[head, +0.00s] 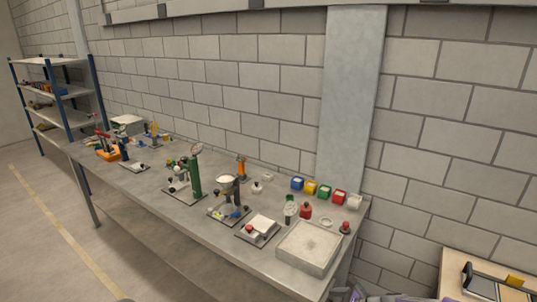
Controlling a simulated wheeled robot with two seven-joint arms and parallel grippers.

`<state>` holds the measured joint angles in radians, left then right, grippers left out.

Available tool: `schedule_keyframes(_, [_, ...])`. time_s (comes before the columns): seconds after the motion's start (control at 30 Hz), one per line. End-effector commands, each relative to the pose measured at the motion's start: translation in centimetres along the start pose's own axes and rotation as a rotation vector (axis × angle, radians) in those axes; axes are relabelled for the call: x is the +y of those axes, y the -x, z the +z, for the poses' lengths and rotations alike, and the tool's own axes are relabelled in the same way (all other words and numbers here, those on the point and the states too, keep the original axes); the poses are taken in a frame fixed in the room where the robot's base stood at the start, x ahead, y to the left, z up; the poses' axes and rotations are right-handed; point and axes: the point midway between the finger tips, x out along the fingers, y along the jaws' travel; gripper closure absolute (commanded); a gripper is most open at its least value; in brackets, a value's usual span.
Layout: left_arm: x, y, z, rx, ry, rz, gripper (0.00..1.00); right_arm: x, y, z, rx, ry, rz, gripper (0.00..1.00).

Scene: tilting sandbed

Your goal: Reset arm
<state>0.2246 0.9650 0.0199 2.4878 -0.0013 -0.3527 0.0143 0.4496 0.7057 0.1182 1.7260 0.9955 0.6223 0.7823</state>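The sandbed (283,251) looks like a square, shallow, light grey tray with a pale fill. It rests on the near right end of the long grey workbench (150,213). No tilt of the tray is clear from here. No gripper fingertips can be made out in the head view. A small grey and purple piece shows at the bottom edge, right of the bench, cut off by the frame; I cannot tell which part it is.
Colored bins (310,188), small bottles and a red button (345,227) stand near the tray. A green stand (195,178) and other apparatus fill the bench. Blue-post shelving (69,134) is far left. A wooden table (452,279) is lower right. Floor at left is clear.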

Motion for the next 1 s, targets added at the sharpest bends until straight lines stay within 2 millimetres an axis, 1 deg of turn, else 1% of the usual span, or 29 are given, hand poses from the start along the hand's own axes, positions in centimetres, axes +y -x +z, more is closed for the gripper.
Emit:
schedule_keyframes(0.03, [-0.2,-0.5,0.1,-0.002,0.000,0.000,0.57,1.5,-1.1,-1.6,0.038,0.036,0.028,0.06])
schedule_keyframes(0.17, [-0.6,-1.4,0.1,-0.004,0.000,0.000,0.57,5.9,-3.7,-5.8,0.155,0.183,0.114,0.06])
schedule_keyframes(0.2, [-0.7,-1.9,0.1,-0.003,0.000,0.000,0.57,7.7,-4.6,-7.5,0.197,0.248,0.153,0.06])
schedule_keyframes(0.27, [-1.0,-2.6,0.0,-0.003,0.000,0.000,0.57,10.9,-5.9,-10.3,0.259,0.373,0.225,0.06])
schedule_keyframes(0.3, [-1.2,-3.2,0.0,-0.003,0.000,0.000,0.57,13.3,-6.7,-12.3,0.298,0.472,0.280,0.06])
schedule_keyframes(0.37, [-1.6,-4.1,-0.1,-0.003,0.000,0.000,0.57,16.9,-7.6,-15.2,0.344,0.644,0.368,0.06])
schedule_keyframes(0.4, [-1.8,-4.7,-0.1,-0.003,0.000,0.000,0.57,19.3,-8.0,-17.0,0.364,0.770,0.428,0.06])
schedule_keyframes(0.43, [-2.0,-5.2,-0.1,-0.003,0.000,0.000,0.57,21.1,-8.3,-18.2,0.370,0.870,0.473,0.06])
schedule_keyframes(0.47, [-2.1,-5.7,-0.1,-0.003,0.000,0.000,0.57,22.8,-8.5,-19.3,0.371,0.973,0.515,0.06])
schedule_keyframes(0.5, [-2.4,-6.2,-0.1,-0.003,0.000,0.000,0.57,25.0,-8.8,-20.5,0.359,1.109,0.567,0.06])
schedule_keyframes(0.6, [-2.8,-7.3,-0.2,-0.003,0.000,0.000,0.57,29.1,-8.9,-22.1,0.303,1.387,0.650,0.06])
schedule_keyframes(0.7, [-3.0,-7.8,-0.2,-0.003,0.000,0.000,0.57,31.6,-9.0,-22.6,0.241,1.568,0.686,0.06])
schedule_keyframes(0.8, [-3.0,-8.0,-0.2,-0.003,0.000,0.000,0.57,32.8,-8.9,-22.6,0.205,1.658,0.695,0.06])
schedule_keyframes(1.0, [-3.0,-8.0,-0.2,-0.003,0.000,0.000,0.57,32.9,-8.9,-22.5,0.200,1.672,0.695,0.06])
